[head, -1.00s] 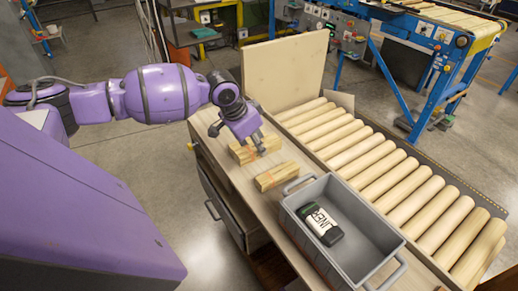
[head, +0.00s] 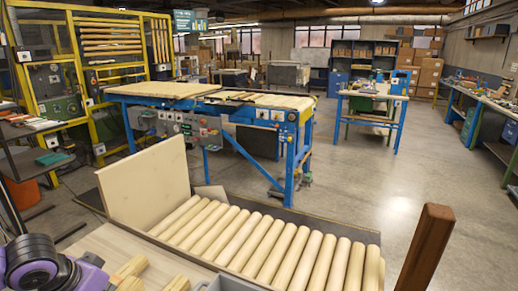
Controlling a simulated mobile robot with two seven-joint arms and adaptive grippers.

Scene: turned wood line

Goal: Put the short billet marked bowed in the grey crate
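Two light wood billets show at the bottom edge, left of centre: one (head: 131,268) beside my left gripper and one (head: 178,284) to its right, cut off by the frame. No marking can be read on either. The grey crate shows only a strip of its rim (head: 228,284) at the bottom edge; its inside is out of view. My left gripper (head: 92,276) shows only its purple body and black wrist in the lower left corner. Its fingertips are hidden, so I cannot tell whether it holds anything. My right gripper is out of view.
A row of turned wood rollers (head: 265,243) lies behind the crate, with an upright pale board (head: 147,187) at its left end. A brown post (head: 425,250) stands at the lower right. A blue-framed machine (head: 215,120) stands behind. The floor (head: 400,180) at right is open.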

